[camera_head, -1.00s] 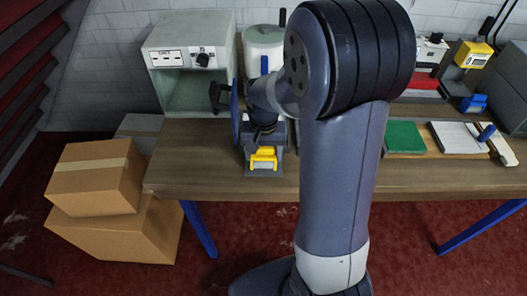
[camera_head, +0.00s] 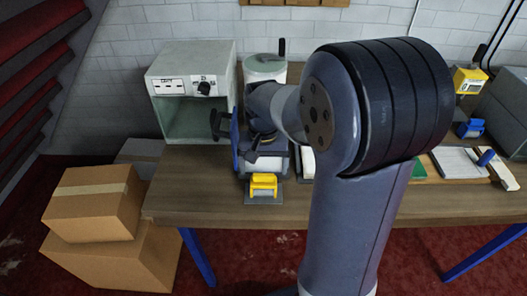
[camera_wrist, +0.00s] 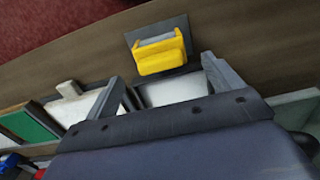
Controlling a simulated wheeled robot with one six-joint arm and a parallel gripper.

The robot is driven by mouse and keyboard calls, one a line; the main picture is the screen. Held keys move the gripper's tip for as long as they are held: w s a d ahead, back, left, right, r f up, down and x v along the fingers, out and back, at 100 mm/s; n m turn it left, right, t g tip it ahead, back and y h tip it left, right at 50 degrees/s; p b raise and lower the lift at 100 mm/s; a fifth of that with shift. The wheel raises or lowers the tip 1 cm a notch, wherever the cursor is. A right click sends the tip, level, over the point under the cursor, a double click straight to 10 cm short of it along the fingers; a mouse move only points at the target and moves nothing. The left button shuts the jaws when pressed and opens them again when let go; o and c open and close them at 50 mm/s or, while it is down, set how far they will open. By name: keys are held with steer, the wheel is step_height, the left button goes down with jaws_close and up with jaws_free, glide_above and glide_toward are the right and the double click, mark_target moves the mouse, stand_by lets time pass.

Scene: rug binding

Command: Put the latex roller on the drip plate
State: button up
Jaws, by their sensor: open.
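A yellow-framed piece with a pale roller-like part, which looks like the latex roller (camera_head: 263,182), rests on a small dark grey plate, which looks like the drip plate (camera_head: 263,201), near the table's front edge. In the wrist view the yellow roller (camera_wrist: 158,60) lies just beyond my fingertips, and the plate (camera_wrist: 179,25) shows around it. My gripper (camera_wrist: 161,70) is open, with its fingers spread apart and nothing between them. In the head view my gripper is close behind the roller, its fingers partly hidden by my wrist.
A pale tray (camera_wrist: 175,90) lies just behind the plate. A grey open-fronted cabinet (camera_head: 165,60) and a lidded pot (camera_head: 265,68) stand behind. Green and white pads and a blue-handled tool (camera_head: 487,158) are at the right. Cardboard boxes (camera_head: 92,203) sit on the floor at left.

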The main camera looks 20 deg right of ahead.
step_height(320, 180, up, 6)
steer(key=shift+r, duration=0.1)
stand_by(1.0)
